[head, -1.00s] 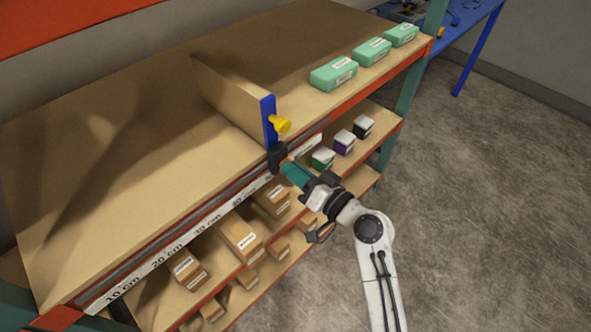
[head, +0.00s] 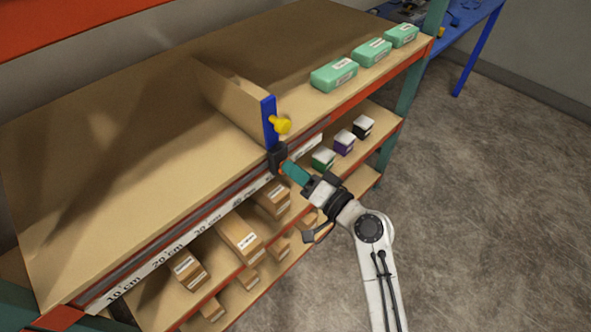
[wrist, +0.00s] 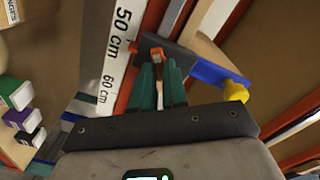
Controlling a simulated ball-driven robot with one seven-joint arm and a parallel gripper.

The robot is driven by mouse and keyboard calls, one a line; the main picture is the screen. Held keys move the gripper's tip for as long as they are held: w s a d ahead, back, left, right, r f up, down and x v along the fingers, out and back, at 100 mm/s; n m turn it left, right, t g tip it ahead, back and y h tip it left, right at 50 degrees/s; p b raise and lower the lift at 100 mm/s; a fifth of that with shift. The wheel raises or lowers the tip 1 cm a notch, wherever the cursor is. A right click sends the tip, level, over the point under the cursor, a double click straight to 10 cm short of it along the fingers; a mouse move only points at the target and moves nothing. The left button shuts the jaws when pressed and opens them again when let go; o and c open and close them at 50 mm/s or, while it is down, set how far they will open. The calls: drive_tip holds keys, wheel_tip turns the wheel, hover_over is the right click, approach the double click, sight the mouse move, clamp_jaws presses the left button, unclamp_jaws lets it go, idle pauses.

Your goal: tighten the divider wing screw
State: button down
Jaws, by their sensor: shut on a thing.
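The divider (head: 232,104) is a brown board standing upright across the shelf top, with a blue front edge (head: 269,121) and a yellow knob (head: 281,125). A black clamp (head: 277,157) sits at its foot on the shelf's front rail. My gripper (head: 284,164) reaches this clamp from the front. In the wrist view its teal fingers (wrist: 158,72) are shut on a small orange piece, seemingly the wing screw (wrist: 157,54), at the dark clamp (wrist: 178,58). Most of this piece is hidden between the fingers. The yellow knob (wrist: 236,91) is to the right, apart from the fingers.
A scale strip (head: 190,232) with centimetre marks runs along the shelf front. Green boxes (head: 334,74) stand on the top right. Brown boxes (head: 239,237) and small white-topped boxes (head: 344,142) fill the lower shelf. The floor (head: 480,210) at right is clear.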

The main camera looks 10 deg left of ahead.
drive_tip(key=shift+d+f+m+p, duration=0.1)
drive_tip(key=shift+m+p, duration=0.4)
drive_tip(key=shift+m, duration=1.2)
drive_tip(key=shift+d+f+m+p, duration=0.1)
drive_tip(key=shift+m+p, duration=0.35)
drive_tip(key=shift+m, duration=1.25)
drive_tip(key=c, duration=1.1)
unclamp_jaws()
drive_tip(key=shift+c, duration=0.2)
drive_tip(key=b+v, duration=0.2)
drive_tip(key=v, duration=0.8)
drive_tip(key=shift+s+d, duration=0.25)
